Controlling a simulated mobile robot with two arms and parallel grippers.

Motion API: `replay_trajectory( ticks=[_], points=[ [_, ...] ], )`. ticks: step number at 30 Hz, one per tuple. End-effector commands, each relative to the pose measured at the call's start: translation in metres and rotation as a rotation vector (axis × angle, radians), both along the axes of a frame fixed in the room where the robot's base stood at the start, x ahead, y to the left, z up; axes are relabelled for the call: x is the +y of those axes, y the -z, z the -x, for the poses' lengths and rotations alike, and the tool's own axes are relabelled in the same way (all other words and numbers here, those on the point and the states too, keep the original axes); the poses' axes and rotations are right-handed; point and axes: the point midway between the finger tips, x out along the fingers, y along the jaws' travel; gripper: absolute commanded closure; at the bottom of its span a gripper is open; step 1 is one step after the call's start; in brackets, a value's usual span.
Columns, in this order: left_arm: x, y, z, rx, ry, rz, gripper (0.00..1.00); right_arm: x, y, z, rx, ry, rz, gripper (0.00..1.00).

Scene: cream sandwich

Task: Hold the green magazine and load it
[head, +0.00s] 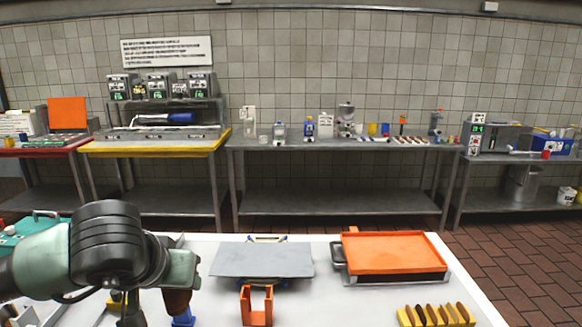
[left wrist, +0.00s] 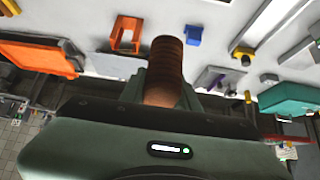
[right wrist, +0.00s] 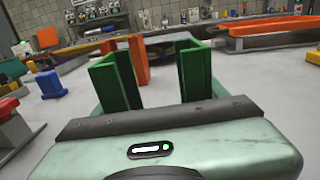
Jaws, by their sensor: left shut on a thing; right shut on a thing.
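The green magazine (right wrist: 110,85) fills the middle of the right wrist view as two upright channel-shaped walls with an open gap between them. My right gripper (right wrist: 150,95) is shut on it; its fingers are mostly hidden behind the walls. My left gripper (left wrist: 165,90) is shut on a ribbed brown stack of biscuits (left wrist: 166,65), whose far end sticks out past the fingers. In the head view the brown stack (head: 178,302) shows at the lower left, under my left wrist. The right gripper and the green magazine are out of the head view.
An orange U-shaped holder (head: 257,306) stands on the white table before a grey plate (head: 262,260). An orange tray (head: 395,250) is to the right. A yellow rack (head: 405,317) holds several brown biscuits. A blue block (head: 183,319) is left of the orange holder.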

Motion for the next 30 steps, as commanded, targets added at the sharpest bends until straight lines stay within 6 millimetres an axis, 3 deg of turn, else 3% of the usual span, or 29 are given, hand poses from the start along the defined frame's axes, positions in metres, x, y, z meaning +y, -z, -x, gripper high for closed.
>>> replay_trajectory(
  ticks=[22,26,30],
  points=[
    [-0.003,0.002,-0.001,0.0,-0.011,-0.001,1.0,0.0,0.0,0.0,0.0,0.0,0.0,0.74],
    [-0.017,0.017,-0.007,0.001,-0.087,-0.004,1.0,0.0,0.0,0.0,-0.001,0.0,0.0,0.74],
    [-0.045,0.044,-0.016,-0.003,-0.279,-0.009,1.0,0.0,0.0,0.0,-0.001,0.0,0.0,0.74]
  ],
)
